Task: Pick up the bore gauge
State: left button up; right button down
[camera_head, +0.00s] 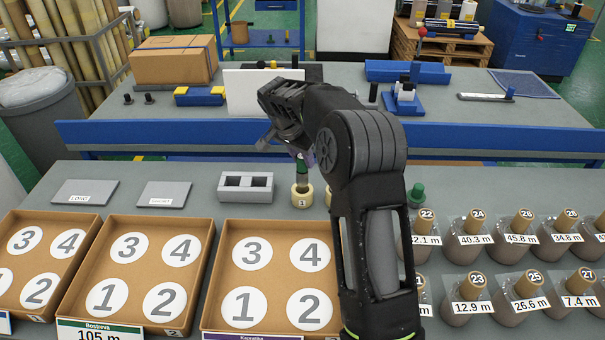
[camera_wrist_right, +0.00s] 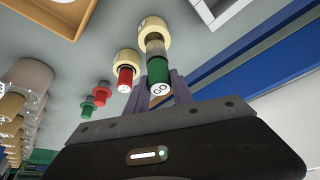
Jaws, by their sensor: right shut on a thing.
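The bore gauge (camera_head: 302,174) is a short upright cylinder with a green handle below my right gripper (camera_head: 299,154). Its lower end meets a cream ring (camera_head: 301,198) marked 1; I cannot tell if it is seated in it. In the right wrist view, the green end reads GO (camera_wrist_right: 159,88), with a grey section and the cream ring (camera_wrist_right: 152,28) beyond. My right gripper's purple fingers (camera_wrist_right: 160,84) are shut on the green handle. A red-handled gauge (camera_wrist_right: 125,76) in another cream ring stands beside it. My left gripper is not in view.
Brown trays (camera_head: 210,285) with numbered circles lie at the front left. A grey block with two slots (camera_head: 245,187) stands left of the gauge. My right arm hides part of the table.

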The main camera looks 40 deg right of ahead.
notch_tip(320, 180, up, 3)
jog(key=shift+r, duration=0.2)
dwell(0.6)
